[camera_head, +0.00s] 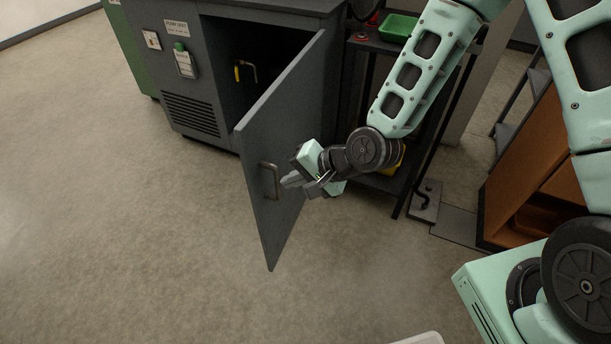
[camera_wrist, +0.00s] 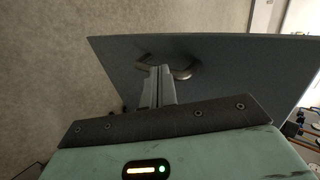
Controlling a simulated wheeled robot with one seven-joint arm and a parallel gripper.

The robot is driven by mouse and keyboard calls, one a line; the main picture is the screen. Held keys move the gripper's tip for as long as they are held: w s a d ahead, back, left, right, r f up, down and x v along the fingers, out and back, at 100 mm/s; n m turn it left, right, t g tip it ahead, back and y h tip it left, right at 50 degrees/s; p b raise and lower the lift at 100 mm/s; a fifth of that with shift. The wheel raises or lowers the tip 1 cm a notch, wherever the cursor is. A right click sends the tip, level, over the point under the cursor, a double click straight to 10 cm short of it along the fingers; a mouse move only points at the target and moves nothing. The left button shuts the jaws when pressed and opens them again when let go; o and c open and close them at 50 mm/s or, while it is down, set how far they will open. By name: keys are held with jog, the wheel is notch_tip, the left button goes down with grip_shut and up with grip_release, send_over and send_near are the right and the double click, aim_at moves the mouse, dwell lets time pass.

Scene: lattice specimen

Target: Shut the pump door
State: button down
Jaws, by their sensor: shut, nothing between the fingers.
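The pump door (camera_head: 275,150) is a grey panel that stands wide open from the grey pump cabinet (camera_head: 195,60), hinged on the cabinet's right side. Its bar handle (camera_head: 270,181) is on the outer face near the free edge. My gripper (camera_head: 288,181) is shut and empty, just right of the handle, with its fingertips close to it. In the wrist view the shut fingers (camera_wrist: 158,85) point at the door panel (camera_wrist: 220,60), near the handle (camera_wrist: 180,72). I cannot tell whether they touch it.
Inside the cabinet is a yellow-handled part (camera_head: 240,72). A dark rack with a green tray (camera_head: 398,27) stands right of the cabinet, behind my arm. An orange-brown shelf unit (camera_head: 530,165) is at the right. The floor (camera_head: 120,220) left and in front of the door is clear.

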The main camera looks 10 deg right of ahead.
aim_at(257, 182)
jog(key=w+a, duration=0.1)
jog(key=w+a+f, duration=0.1)
jog(key=a+f, duration=0.1)
jog(key=a, duration=0.1)
jog(key=shift+w+a, duration=0.1)
jog(key=shift+w, duration=0.3)
jog(key=shift+w+a, duration=0.3)
jog(key=shift+a, duration=0.15)
